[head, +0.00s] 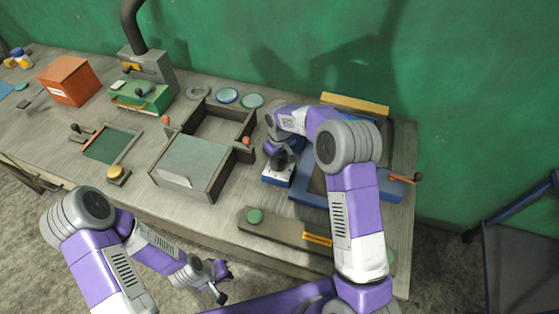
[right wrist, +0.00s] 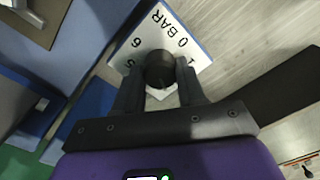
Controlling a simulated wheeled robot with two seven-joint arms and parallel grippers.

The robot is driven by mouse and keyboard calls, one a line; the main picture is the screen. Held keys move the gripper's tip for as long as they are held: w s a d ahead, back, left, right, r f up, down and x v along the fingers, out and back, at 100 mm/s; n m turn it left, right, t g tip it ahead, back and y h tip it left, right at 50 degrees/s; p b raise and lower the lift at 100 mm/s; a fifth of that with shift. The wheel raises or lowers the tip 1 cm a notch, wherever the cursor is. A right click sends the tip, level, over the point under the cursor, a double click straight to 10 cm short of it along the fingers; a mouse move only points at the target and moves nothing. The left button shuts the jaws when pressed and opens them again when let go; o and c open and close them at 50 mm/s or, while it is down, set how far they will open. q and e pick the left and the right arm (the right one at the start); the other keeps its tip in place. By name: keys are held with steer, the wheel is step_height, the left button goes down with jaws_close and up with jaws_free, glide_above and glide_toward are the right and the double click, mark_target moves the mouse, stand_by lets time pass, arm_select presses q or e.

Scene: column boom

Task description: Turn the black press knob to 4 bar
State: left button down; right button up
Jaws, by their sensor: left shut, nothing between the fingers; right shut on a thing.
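The black press knob (right wrist: 160,68) stands on a white dial plate (right wrist: 191,45) in the right wrist view. The plate's marks "0 BAR", "1", "5" and "6" show; the marks between my fingers and the palm are hidden, and I cannot tell which mark the knob points at. My right gripper (right wrist: 160,80) is shut on the knob, one finger on each side. In the head view, my right gripper (head: 281,158) is over the white-topped blue box (head: 277,176) at the press's left side. My left gripper (head: 218,281) is shut and empty, in front of the bench.
The blue press (head: 307,197) with an orange-handled lever (head: 405,178) stands at the bench's right. A grey-brown bar with a green button (head: 255,216) lies in front. A green wall is behind.

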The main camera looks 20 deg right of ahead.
mark_target(280, 162)
steer(key=m, duration=0.6)
steer(key=shift+r, duration=0.1)
steer(key=m, duration=0.6)
steer(key=shift+w+m, duration=0.1)
steer(key=shift+m, duration=0.2)
stand_by(0.3)
steer(key=o, duration=1.1)
steer(key=shift+c, duration=0.2)
step_height(280, 162, up, 8)
steer(key=shift+f+p, duration=0.25)
steer(key=shift+p, duration=0.25)
